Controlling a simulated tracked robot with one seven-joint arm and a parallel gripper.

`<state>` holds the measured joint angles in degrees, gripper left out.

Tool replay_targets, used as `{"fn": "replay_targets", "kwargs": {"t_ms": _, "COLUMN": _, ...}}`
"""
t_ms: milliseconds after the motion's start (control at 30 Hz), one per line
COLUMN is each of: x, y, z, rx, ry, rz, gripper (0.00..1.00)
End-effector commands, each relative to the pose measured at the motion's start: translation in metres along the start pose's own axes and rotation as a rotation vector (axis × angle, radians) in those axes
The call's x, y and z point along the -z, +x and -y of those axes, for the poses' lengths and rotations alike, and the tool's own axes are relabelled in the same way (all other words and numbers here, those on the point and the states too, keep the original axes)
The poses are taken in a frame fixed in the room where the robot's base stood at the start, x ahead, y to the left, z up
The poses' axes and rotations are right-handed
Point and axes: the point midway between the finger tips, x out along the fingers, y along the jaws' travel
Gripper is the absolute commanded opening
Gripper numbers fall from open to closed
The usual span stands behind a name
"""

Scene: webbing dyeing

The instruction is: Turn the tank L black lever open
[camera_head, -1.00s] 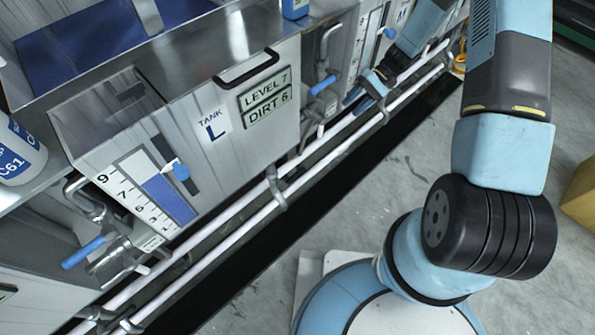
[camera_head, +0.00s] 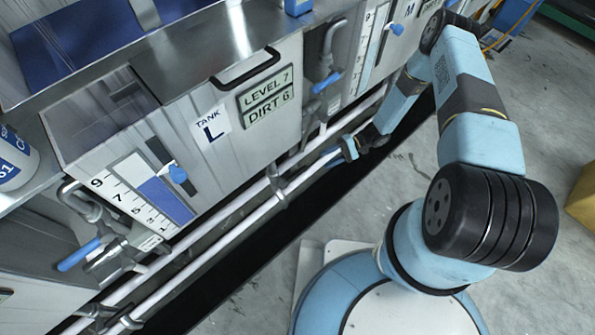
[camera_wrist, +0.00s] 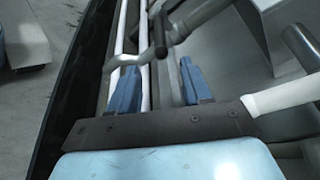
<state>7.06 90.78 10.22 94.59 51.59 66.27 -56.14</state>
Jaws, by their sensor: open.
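Tank L (camera_head: 165,135) is a steel box with a label, a level scale and a "LEVEL 7, DIRT 6" plate. My gripper (camera_head: 335,155) is low beside the white pipes, right of tank L, its blue fingers pointing left. In the wrist view my gripper (camera_wrist: 158,68) is open, with nothing clamped between its fingers. A dark upright bar (camera_wrist: 158,30), possibly the black lever, shows just beyond the gap between the fingertips. A pale bent rod lies beside it, near the left finger. I cannot make out a black lever in the head view.
Blue-handled valves flank tank L, one at the left (camera_head: 78,255) and one at the right (camera_head: 326,82). White pipes (camera_head: 215,222) run along the tank fronts, close to my fingers. Grey floor (camera_head: 385,190) is open on the near side.

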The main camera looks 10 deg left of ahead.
Motion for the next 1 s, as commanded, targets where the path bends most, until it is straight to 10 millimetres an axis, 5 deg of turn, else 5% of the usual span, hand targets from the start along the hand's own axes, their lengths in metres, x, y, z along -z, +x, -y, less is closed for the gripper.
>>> {"fn": "replay_targets", "kwargs": {"t_ms": 167, "x": 0.0, "y": 0.011, "z": -0.002, "rx": 0.006, "ry": 0.002, "rz": -0.002, "gripper": 0.48}}
{"fn": "replay_targets", "kwargs": {"t_ms": 700, "x": 0.0, "y": 0.1, "z": -0.002, "rx": 0.007, "ry": 0.003, "rz": -0.005, "gripper": 0.48}}
{"fn": "replay_targets", "kwargs": {"t_ms": 1000, "x": 0.001, "y": 0.13, "z": -0.002, "rx": 0.006, "ry": 0.003, "rz": -0.007, "gripper": 0.48}}
